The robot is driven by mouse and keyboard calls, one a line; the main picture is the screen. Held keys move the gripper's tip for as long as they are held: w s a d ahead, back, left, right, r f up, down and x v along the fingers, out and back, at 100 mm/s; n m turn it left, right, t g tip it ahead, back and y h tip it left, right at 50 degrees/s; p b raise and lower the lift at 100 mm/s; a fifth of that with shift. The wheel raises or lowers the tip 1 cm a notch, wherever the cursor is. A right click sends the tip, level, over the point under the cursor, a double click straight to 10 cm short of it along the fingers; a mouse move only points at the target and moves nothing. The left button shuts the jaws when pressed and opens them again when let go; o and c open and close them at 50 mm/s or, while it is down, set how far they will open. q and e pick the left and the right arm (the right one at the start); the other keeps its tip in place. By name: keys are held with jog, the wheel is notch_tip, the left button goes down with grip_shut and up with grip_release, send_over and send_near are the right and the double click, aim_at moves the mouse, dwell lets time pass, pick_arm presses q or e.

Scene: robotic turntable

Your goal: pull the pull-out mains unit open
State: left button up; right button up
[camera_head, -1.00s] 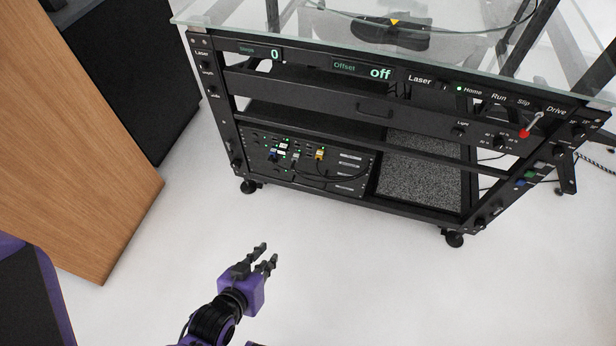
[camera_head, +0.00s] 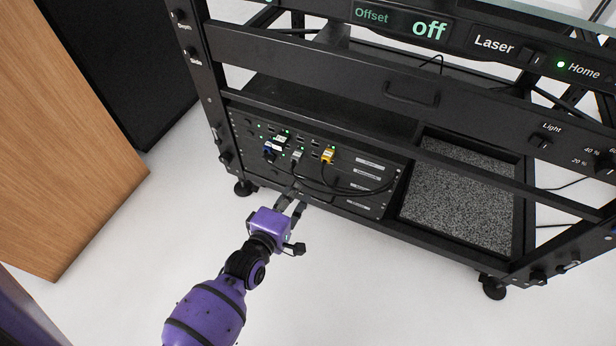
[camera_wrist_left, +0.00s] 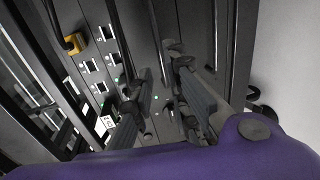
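The black equipment panel (camera_head: 345,200) sits low in the left half of the turntable's rack, with sockets, green lights, plugged cables and several labelled strips. I cannot tell which part of it is the pull-out mains unit. My left gripper (camera_head: 291,205) is in front of the panel's lower edge, its fingers pointing at it and hiding a little of it. In the left wrist view the two fingers (camera_wrist_left: 158,85) stand apart with a gap between them, close to the panel face (camera_wrist_left: 95,50). Nothing shows held; contact cannot be told. My right gripper is not in view.
A yellow plug (camera_head: 327,156) and black cables (camera_head: 345,189) hang across the panel. A grey speckled tray (camera_head: 460,195) lies to its right. The rack's castor (camera_head: 245,187) stands at lower left. A wooden board (camera_head: 65,160) is at far left. The floor in front is clear.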

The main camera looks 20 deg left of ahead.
aim_at(305, 179)
pick_arm(q)
jog(key=b+x, duration=0.2)
jog(key=x, duration=0.5)
jog(key=shift+f+b, duration=0.15)
jog(key=shift+b, duration=0.25)
jog(key=shift+c, duration=0.4)
grip_shut()
